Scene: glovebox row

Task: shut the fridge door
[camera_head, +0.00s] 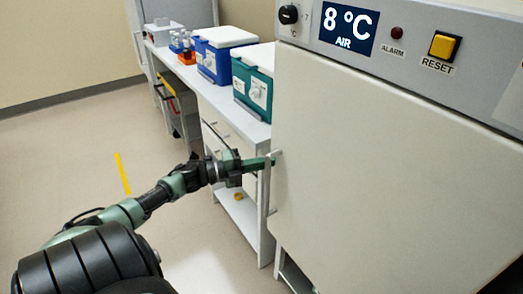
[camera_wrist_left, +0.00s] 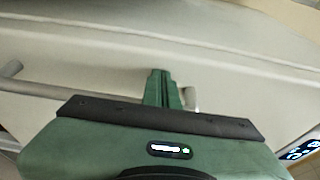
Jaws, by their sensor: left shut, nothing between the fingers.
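The fridge is a large pale unit on the right of the head view, and its flat white door (camera_head: 395,180) fills much of that side. The door's bar handle (camera_head: 267,190) runs along its left edge. My left gripper (camera_head: 272,159) is shut and empty, with its green fingertips at the handle's upper part. In the left wrist view the shut fingers (camera_wrist_left: 160,85) reach across the handle bar (camera_wrist_left: 50,90) toward the pale door face (camera_wrist_left: 90,58). I cannot tell whether the tips touch the door or how far the door stands open. My right gripper is out of view.
A control panel (camera_head: 400,35) reading 8 °C sits above the door. A white bench (camera_head: 215,95) with a blue cooler (camera_head: 222,52) and a teal cooler (camera_head: 253,82) runs left of the fridge. A yellow floor stripe (camera_head: 122,173) lies on open floor at left.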

